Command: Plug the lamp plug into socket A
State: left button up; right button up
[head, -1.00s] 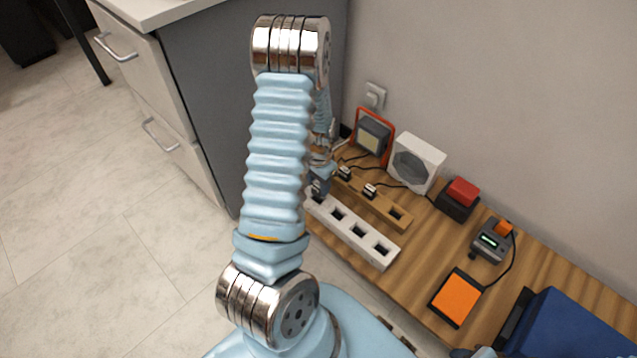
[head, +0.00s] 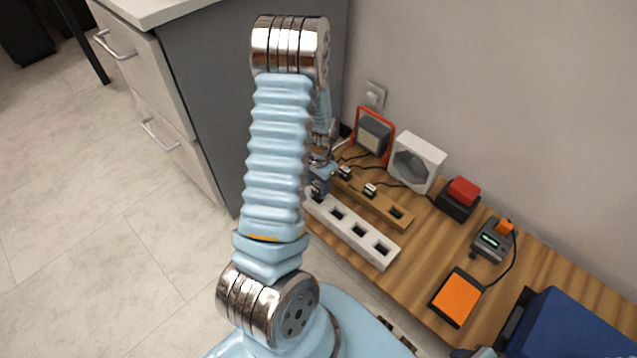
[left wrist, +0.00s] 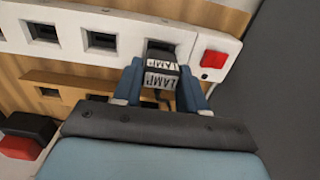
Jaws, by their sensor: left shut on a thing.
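The black lamp plug (left wrist: 160,77), with white LAMP labels, is between the fingers of my left gripper (left wrist: 162,88), which is shut on it. The plug is at the end socket (left wrist: 161,46) of the white power strip (left wrist: 121,41), beside the red switch. I cannot tell whether its prongs are in. No letter for socket A is readable. In the head view my left gripper (head: 320,186) is at the strip's far left end, partly hidden by my arm. The white strip (head: 362,238) shows several dark sockets. The orange-framed lamp (head: 373,135) stands behind. My right gripper is not in view.
A wooden plug holder (head: 385,208) with plugs lies behind the strip. A white fan (head: 416,162), a red-topped box (head: 459,197), a grey device (head: 490,241), an orange pad (head: 457,297) and a blue box (head: 575,328) stand to the right. A grey cabinet (head: 215,90) borders the left.

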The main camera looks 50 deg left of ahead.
pick_arm(q)
jog(key=shift+f+b, duration=1.2)
jog(key=shift+f, duration=0.3)
jog(key=o, duration=1.2)
notch_tip(320, 180, up, 14)
jog(key=p, duration=0.4)
notch_tip(320, 180, up, 6)
jog(key=p, duration=0.5)
send_over(318, 183)
jog(key=shift+f, duration=0.1)
